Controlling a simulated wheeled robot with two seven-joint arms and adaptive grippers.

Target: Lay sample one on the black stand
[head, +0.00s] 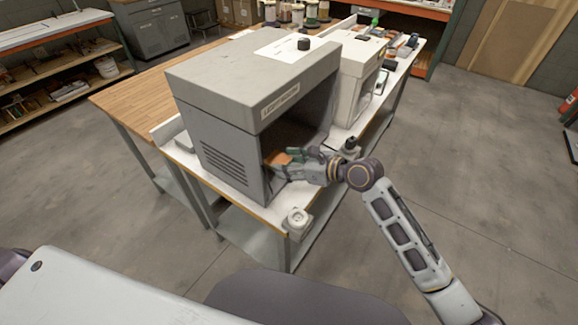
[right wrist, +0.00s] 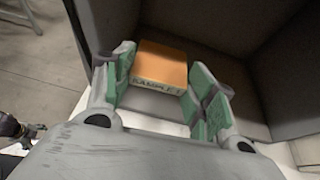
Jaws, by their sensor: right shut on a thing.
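An orange block with a "SAMPLE" label (right wrist: 160,68) sits between the green-padded fingers of my right gripper (right wrist: 158,88). The end of the label is hard to read. In the head view the orange block (head: 277,158) is at the open front of the grey light booth (head: 215,95). My right gripper (head: 297,160) reaches into that opening from the right and is shut on the block. The booth's inside is dark, and I cannot make out a black stand in it.
The booth stands on a white-topped bench (head: 262,215). A small white device (head: 298,222) sits at the bench's near corner. A white box-shaped machine (head: 358,75) stands behind the booth. A small black object (head: 304,44) lies on the booth's top.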

